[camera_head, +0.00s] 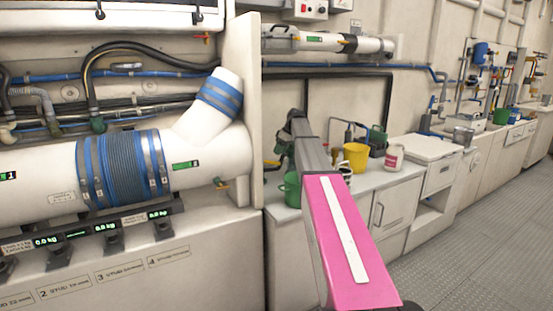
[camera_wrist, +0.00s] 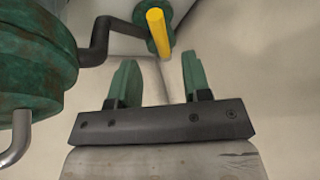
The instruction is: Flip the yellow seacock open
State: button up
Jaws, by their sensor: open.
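The yellow seacock handle (camera_wrist: 158,32) shows in the wrist view as a short yellow bar at the top middle. It slants slightly, its lower end toward my gripper, in front of a green round fitting (camera_wrist: 178,8). My gripper (camera_wrist: 159,62) is open, with two green fingers apart and nothing visible between them. The handle lies just past the fingertips, roughly in line with the gap; I see no clear contact. In the head view, my pink and grey arm reaches toward the back counter, and I cannot make out the fingers or tell which small yellow part is this handle.
In the wrist view, a large worn green body (camera_wrist: 35,50) with a black bent pipe (camera_wrist: 98,40) stands close left of my gripper. In the head view, a yellow bucket (camera_head: 356,157) and a white jug (camera_head: 394,157) stand on the counter. Grey floor (camera_head: 480,245) is clear at right.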

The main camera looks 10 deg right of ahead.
jog(key=v, duration=0.5)
jog(key=shift+r, duration=0.15)
jog(key=c, duration=0.3)
jog(key=shift+s+a+f, duration=0.15)
jog(key=shift+s+f, duration=0.05)
jog(key=shift+s, duration=0.15)
jog(key=c, duration=0.5)
jog(key=s+a+f+t+h, duration=0.1)
jog(key=s, duration=0.1)
jog(key=s+a+f+t, duration=0.1)
jog(key=s+a, duration=0.1)
jog(key=s, duration=0.1)
jog(key=s+a+f+m+t+h, duration=0.1)
jog(key=s+t, duration=0.1)
jog(key=shift+s+a+f+h, duration=0.2)
jog(key=shift+s+a+h, duration=0.1)
jog(key=shift+s, duration=0.05)
grip_shut()
jog(key=s+a+t+h, duration=0.2)
jog(key=s+t, duration=0.1)
jog(key=s, duration=0.1)
jog(key=w+d+f, duration=0.1)
jog(key=w+f, duration=0.5)
jog(key=w, duration=0.3)
jog(key=shift+w+d+f, duration=0.2)
jog(key=shift+d+f, duration=0.05)
jog(key=shift+f, duration=0.15)
